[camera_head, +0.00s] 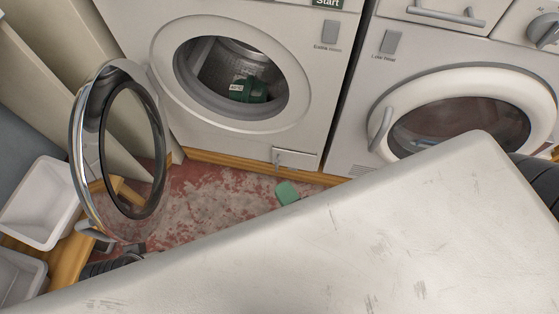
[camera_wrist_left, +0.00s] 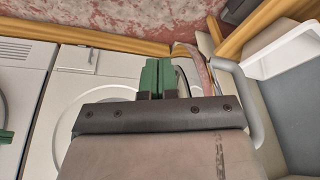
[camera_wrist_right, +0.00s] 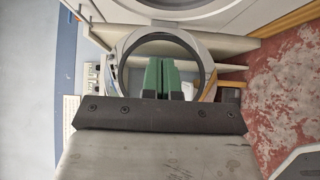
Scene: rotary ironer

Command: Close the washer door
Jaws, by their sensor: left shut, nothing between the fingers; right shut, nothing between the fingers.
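The left washer (camera_head: 328,75) has its round door (camera_head: 75,140) swung wide open to the left. Its drum opening (camera_head: 185,105) faces me. The door's ring also shows edge-on in the left wrist view (camera_wrist_left: 190,62) and face-on in the right wrist view (camera_wrist_right: 118,62). My right gripper (camera_head: 287,193) shows only as a green tip past my pale arm. In the right wrist view its green fingers (camera_wrist_right: 164,75) are shut and empty, in line with the door's ring. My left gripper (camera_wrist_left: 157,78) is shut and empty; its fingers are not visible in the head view.
A green item (camera_head: 250,90) lies in the drum. A second washer (camera_head: 350,140) with its door (camera_head: 385,95) shut stands at right. White bins (camera_head: 42,205) stand at far left beside the open door. The reddish floor (camera_head: 215,200) before the left washer is clear.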

